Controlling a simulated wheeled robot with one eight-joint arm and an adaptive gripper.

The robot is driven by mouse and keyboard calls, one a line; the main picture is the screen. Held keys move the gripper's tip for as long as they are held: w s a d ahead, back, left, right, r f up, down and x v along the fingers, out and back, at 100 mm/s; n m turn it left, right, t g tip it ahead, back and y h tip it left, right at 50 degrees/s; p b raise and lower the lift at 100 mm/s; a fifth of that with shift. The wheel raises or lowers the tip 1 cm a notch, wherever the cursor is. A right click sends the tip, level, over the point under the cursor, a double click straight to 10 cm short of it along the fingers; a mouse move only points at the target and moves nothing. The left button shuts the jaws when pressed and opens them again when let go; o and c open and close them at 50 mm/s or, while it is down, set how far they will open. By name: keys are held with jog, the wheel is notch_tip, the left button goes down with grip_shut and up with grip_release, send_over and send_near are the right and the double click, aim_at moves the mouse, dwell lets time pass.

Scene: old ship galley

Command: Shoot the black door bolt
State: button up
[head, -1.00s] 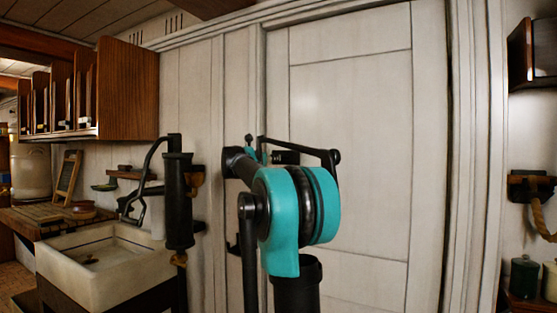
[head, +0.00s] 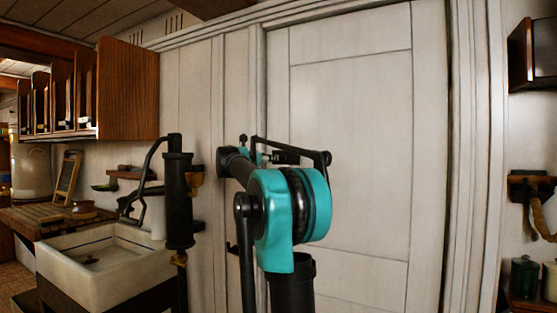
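The white panelled door (head: 350,130) fills the middle of the head view and looks closed in its frame. A small black cylindrical piece (head: 286,157) shows at the door's left edge, partly behind my arm. It may be the black door bolt, but I cannot tell for certain. My gripper (head: 250,152) is at the far end of my teal and black arm, close to the door's left edge. The arm hides most of it, so its fingers and any contact with the bolt cannot be made out.
A pale stone sink (head: 100,265) with a black hand pump (head: 178,200) stands to the left of the door. A wooden plate rack (head: 125,90) hangs above it.

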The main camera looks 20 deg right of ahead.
jog(key=shift+o, duration=0.2)
jog(key=shift+s, duration=0.1)
jog(key=v, duration=1.1)
jog(key=shift+f, duration=0.1)
dwell(0.4)
